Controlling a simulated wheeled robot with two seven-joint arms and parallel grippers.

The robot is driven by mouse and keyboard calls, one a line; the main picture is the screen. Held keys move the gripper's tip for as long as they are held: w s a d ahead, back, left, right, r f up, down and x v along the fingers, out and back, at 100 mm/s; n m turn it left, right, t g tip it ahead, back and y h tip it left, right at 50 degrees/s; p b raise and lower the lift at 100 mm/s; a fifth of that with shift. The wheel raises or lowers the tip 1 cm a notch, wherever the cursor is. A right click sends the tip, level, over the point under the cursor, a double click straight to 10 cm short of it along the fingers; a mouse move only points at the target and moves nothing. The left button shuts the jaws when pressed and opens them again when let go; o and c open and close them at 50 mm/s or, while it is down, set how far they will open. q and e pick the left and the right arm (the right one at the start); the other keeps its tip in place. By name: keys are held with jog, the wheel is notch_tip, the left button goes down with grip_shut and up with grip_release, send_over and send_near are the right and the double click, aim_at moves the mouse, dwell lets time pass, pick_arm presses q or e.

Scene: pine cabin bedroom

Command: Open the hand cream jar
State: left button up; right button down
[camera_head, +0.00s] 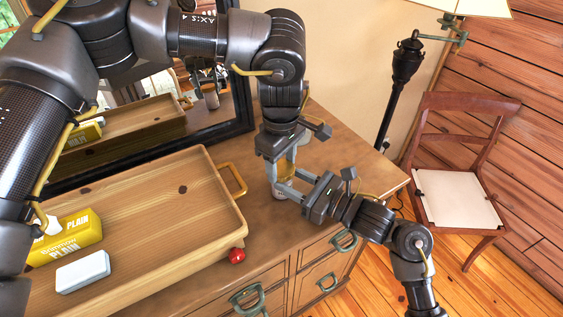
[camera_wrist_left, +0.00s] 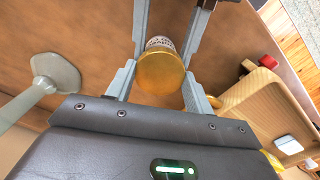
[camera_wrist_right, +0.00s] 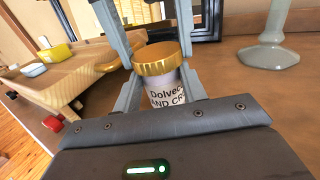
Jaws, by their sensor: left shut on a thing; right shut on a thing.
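The hand cream jar (camera_wrist_right: 165,92) is a white, labelled cylinder with a gold lid (camera_wrist_right: 158,57), which sits on its top. It stands upright on the wooden dresser, right of the tray. My left gripper (camera_head: 285,172) comes down from above and is shut around the gold lid, which also shows in the left wrist view (camera_wrist_left: 160,72). My right gripper (camera_head: 283,190) comes in low from the right and is shut on the jar body. The fingers cover much of the jar in the head view.
A wooden tray (camera_head: 190,275) with an orange handle fills the dresser's left. A yellow box (camera_head: 68,240) and a white bar (camera_head: 82,271) lie in it. A pale green stand (camera_wrist_right: 268,55) and a mirror are close by.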

pick_arm(q)
jog(key=n, duration=0.3)
jog(key=shift+s+f, duration=0.1)
jog(key=shift+s, duration=0.1)
jog(key=o, duration=1.1)
jog(key=shift+c, duration=0.2)
jog(key=shift+w, duration=0.1)
